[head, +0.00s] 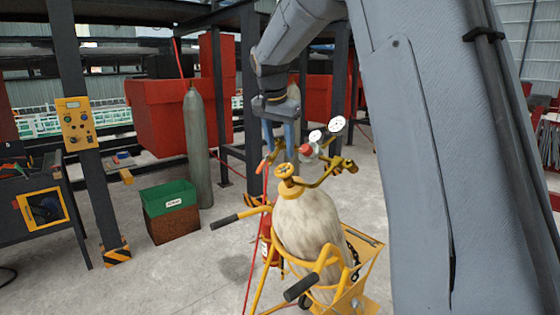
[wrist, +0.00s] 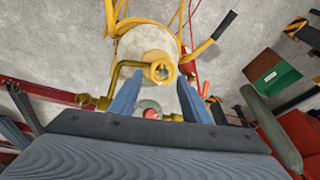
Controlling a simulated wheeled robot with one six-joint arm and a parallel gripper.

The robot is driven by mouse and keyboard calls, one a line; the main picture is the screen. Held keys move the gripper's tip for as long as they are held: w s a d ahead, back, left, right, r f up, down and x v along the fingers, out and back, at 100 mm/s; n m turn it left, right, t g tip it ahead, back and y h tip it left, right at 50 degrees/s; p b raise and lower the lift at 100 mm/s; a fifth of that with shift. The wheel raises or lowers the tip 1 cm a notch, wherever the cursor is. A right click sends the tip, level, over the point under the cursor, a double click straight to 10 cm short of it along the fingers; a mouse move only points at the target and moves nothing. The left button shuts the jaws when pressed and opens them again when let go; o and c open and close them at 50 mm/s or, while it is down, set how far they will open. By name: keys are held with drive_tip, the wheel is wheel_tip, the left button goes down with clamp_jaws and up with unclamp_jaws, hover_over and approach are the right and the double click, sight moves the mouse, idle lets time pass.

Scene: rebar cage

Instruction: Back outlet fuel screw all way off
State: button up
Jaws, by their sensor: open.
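A pale, worn gas cylinder (head: 308,228) stands in a yellow cart, with a yellow round valve handwheel (head: 287,170) on top. Behind the valve is a regulator with two white gauges (head: 337,124) and a red knob (head: 305,149), which looks like the outlet screw. My gripper (head: 280,150) points down just left of the red knob in the head view. Its two blue-grey fingers are apart with nothing held. In the wrist view the fingers (wrist: 162,76) frame the red knob (wrist: 150,113) and the yellow valve beyond. I cannot tell whether a finger touches anything.
The yellow cart (head: 328,258) has black-gripped handles (head: 224,221) reaching out to the left and front. Brass fittings (head: 345,164) stick out right of the regulator. A grey cylinder (head: 197,145), a green-topped bin (head: 170,202) and dark steel posts stand behind left. The floor at front left is clear.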

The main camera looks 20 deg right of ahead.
drive_tip(key=shift+n, duration=0.9)
drive_tip(key=shift+s+a+f, duration=0.35)
drive_tip(key=shift+s+f, duration=0.4)
drive_tip(key=shift+f, duration=0.15)
drive_tip(key=shift+s+a+f, duration=0.35)
drive_tip(key=shift+s+f, duration=0.4)
drive_tip(key=shift+f, duration=0.1)
